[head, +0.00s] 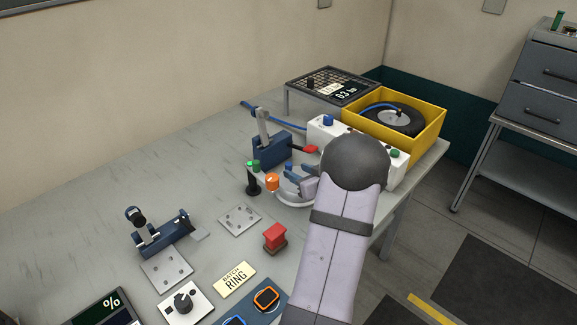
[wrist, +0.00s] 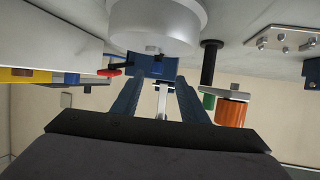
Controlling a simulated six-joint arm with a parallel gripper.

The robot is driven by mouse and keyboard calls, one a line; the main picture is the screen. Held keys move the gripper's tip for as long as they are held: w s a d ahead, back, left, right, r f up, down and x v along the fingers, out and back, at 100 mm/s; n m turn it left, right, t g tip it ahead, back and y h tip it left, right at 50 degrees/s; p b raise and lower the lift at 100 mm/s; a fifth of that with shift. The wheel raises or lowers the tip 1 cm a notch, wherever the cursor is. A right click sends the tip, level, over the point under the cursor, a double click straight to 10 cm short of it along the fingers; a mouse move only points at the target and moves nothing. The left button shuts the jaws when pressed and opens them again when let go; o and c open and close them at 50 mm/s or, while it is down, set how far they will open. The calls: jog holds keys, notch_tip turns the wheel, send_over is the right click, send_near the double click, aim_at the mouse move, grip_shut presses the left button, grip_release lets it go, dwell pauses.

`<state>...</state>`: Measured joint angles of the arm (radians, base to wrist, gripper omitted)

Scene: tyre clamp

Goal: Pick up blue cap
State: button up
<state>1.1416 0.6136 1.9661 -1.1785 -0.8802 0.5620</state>
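A blue toggle clamp (head: 270,148) with a red-tipped handle stands just behind my gripper. An orange knob (head: 272,182) and a green-topped dark post (head: 253,177) stand close on its left. A yellow crate (head: 436,122) holds a tyre (head: 405,122).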

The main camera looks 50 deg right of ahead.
aim_at(290, 166)
jog(key=shift+d+p+x, duration=0.15)
jog(key=shift+p+x, duration=0.3)
jog(key=shift+x, duration=0.85)
jog(key=shift+d+p+x, duration=0.1)
jog(key=shift+p+x, duration=0.35)
jog(key=shift+x, duration=0.85)
jog(key=shift+s, duration=0.1)
grip_shut()
